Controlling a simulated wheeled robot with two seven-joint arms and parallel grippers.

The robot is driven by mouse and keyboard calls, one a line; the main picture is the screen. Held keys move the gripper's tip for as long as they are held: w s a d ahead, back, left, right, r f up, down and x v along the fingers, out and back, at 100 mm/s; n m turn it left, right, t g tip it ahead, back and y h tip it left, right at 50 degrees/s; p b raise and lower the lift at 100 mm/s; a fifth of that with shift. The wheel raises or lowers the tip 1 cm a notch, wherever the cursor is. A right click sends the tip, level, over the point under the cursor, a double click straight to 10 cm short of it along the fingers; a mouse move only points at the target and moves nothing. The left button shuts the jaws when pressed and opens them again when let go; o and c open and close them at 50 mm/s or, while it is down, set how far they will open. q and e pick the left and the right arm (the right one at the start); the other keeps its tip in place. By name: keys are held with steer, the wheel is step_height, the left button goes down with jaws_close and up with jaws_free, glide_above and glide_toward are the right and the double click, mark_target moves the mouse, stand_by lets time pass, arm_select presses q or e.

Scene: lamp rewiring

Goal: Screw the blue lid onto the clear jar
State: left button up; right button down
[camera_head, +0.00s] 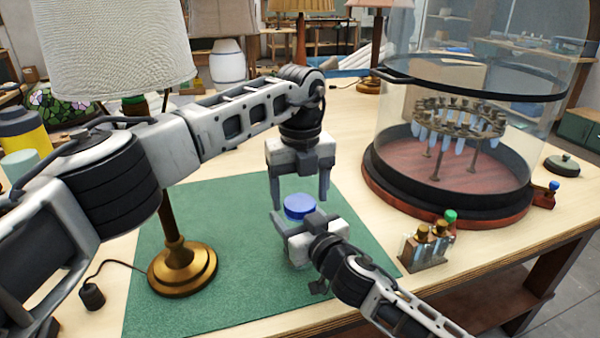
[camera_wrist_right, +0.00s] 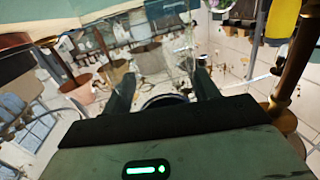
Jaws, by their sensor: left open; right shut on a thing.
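The blue lid (camera_head: 299,204) sits level at the top of the clear jar, above the green mat (camera_head: 230,305). I cannot tell whether it is threaded on. My left gripper (camera_head: 299,193) points down from above, open, with its fingers over and around the lid's sides. My right gripper (camera_head: 297,222) is shut on the jar just below the lid and hides most of it. In the right wrist view the right fingers (camera_wrist_right: 164,88) stand either side of a dark, round rim, blurred and partly hidden by the gripper body.
A brass-based lamp (camera_head: 182,268) with a pale shade stands left on the mat, its cord running left. A large glass vessel (camera_head: 445,190) on a red base stands right. A small clear rack of vials (camera_head: 424,248) is at the front right. The mat's front is clear.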

arm_select(q)
steer(key=shift+f, duration=0.55)
steer(key=c, duration=1)
steer(key=m, duration=0.6)
steer(key=shift+m, duration=0.3)
steer(key=o, duration=1.1)
steer(key=shift+c, duration=0.2)
